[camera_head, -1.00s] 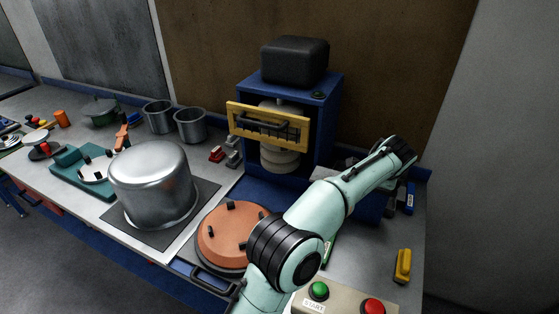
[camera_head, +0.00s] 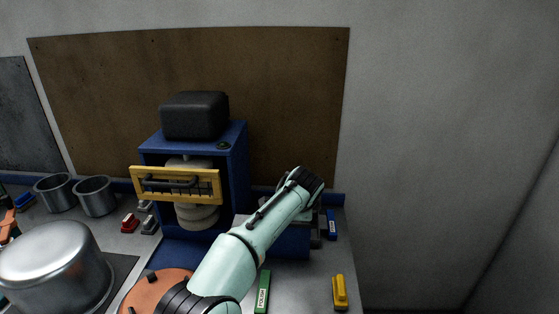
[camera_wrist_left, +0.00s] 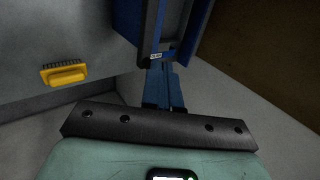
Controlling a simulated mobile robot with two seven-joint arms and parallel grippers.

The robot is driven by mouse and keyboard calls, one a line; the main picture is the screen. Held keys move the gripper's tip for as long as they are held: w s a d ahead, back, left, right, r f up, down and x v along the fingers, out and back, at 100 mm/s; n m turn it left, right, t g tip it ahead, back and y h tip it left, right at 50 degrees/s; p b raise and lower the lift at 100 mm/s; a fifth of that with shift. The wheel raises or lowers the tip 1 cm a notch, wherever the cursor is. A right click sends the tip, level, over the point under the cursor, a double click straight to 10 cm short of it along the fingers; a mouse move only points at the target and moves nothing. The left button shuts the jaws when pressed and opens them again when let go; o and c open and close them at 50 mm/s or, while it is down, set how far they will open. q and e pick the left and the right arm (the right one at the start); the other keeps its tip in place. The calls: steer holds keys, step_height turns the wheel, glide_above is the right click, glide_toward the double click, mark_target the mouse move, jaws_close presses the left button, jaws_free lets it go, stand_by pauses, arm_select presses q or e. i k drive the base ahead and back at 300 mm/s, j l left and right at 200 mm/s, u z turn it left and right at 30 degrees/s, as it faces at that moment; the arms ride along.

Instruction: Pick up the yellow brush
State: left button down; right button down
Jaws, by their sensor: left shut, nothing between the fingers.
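The yellow brush (camera_head: 340,292) lies on the grey worktop near its right end in the head view. It also shows in the left wrist view (camera_wrist_left: 64,74), left of the middle, with its dark bristles along one side. My left arm reaches up from the bottom of the head view, and its left gripper (camera_head: 308,182) is at the dark end in front of the blue cabinet's right side. It is shut and empty, beyond and apart from the brush; the fingertips are hard to make out. My right gripper is not in view.
A blue cabinet (camera_head: 238,180) with a yellow-framed door (camera_head: 208,188) stands left of the arm. A green-handled item (camera_head: 262,292) and a blue-handled item (camera_head: 332,226) lie near the brush. A steel pot (camera_head: 50,265) stands at left.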

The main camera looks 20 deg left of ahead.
mark_target(340, 299)
steer(key=k+l, duration=0.2)
steer(key=k, duration=0.3)
steer(key=k+l, duration=0.15)
steer(key=k, duration=0.35)
steer(key=k+l, duration=0.2)
steer(key=k, duration=0.25)
